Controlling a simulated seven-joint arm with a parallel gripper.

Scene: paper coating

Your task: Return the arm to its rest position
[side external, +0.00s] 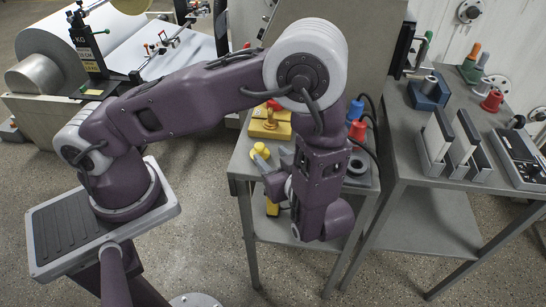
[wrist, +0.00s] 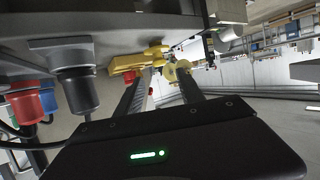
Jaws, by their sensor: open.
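My gripper (wrist: 162,78) is open, with its two dark fingers apart in the wrist view and nothing visibly held between them. Yellow parts (wrist: 140,62) show beyond the fingertips; whether any finger touches them I cannot tell. In the side view my purple arm (side external: 190,98) is bent, reaching from its base at left over to the small grey table. The wrist hangs low at the table's front edge, and the gripper (side external: 268,172) is partly hidden there, close to a yellow knob (side external: 261,150).
The small table (side external: 243,165) carries a yellow block (side external: 270,125), a blue connector (side external: 356,108) and a red one (side external: 357,130), with cables behind. A second table (side external: 400,150) at right holds upright slotted plates (side external: 437,140). A paper roll machine (side external: 60,50) stands at back left. Open floor lies in front.

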